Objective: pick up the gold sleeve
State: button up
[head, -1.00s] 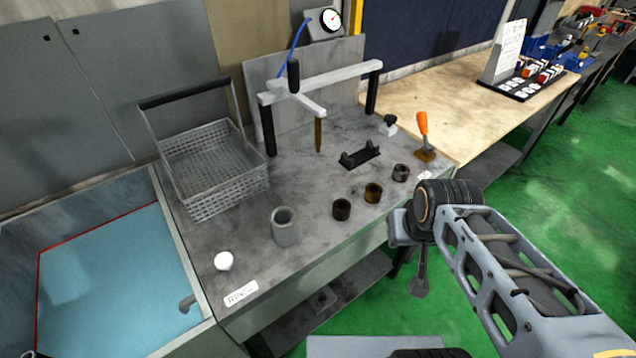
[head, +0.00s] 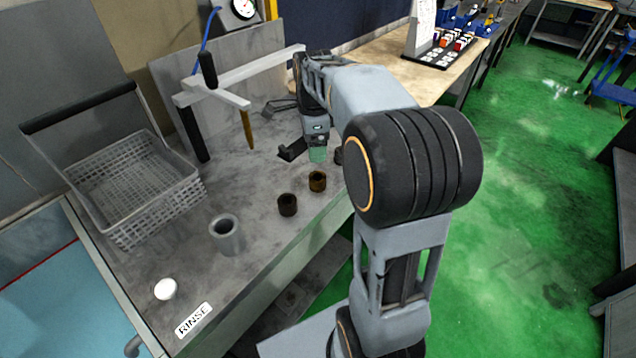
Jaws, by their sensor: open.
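The gold sleeve (head: 317,182), a short brown-gold ring with a dark bore, stands upright on the grey bench top (head: 262,240). A darker sleeve (head: 287,205) stands to its left and nearer the front. My gripper (head: 317,155) points down just behind and above the gold sleeve in the picture, with pale green tips. It is open and holds nothing that I can see. Another dark sleeve (head: 339,156) is mostly hidden by my arm, right of the gripper.
A grey cup (head: 227,237) and a white knob (head: 165,289) stand front left. A wire basket (head: 135,190) is at the left. A gauge frame (head: 246,70) with a hanging probe rises behind. A black cradle (head: 291,151) lies left of my gripper.

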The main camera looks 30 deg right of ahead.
send_over(316, 179)
jog(key=s, duration=0.2)
jog(key=shift+m, duration=0.3)
jog(key=f, duration=0.5)
jog(key=a+f, duration=0.1)
jog(key=f, duration=0.1)
jog(key=shift+w+f, duration=0.2)
jog(key=shift+f, duration=0.2)
jog(key=shift+w+d+f, duration=0.1)
jog(key=shift+f, duration=1.4)
jog(key=shift+w+d+f, duration=0.1)
jog(key=shift+f, duration=1.35)
jog(key=shift+a, duration=0.1)
jog(key=c, duration=1.2)
jog(key=shift+c, duration=0.2)
jog(key=shift+r, duration=0.1)
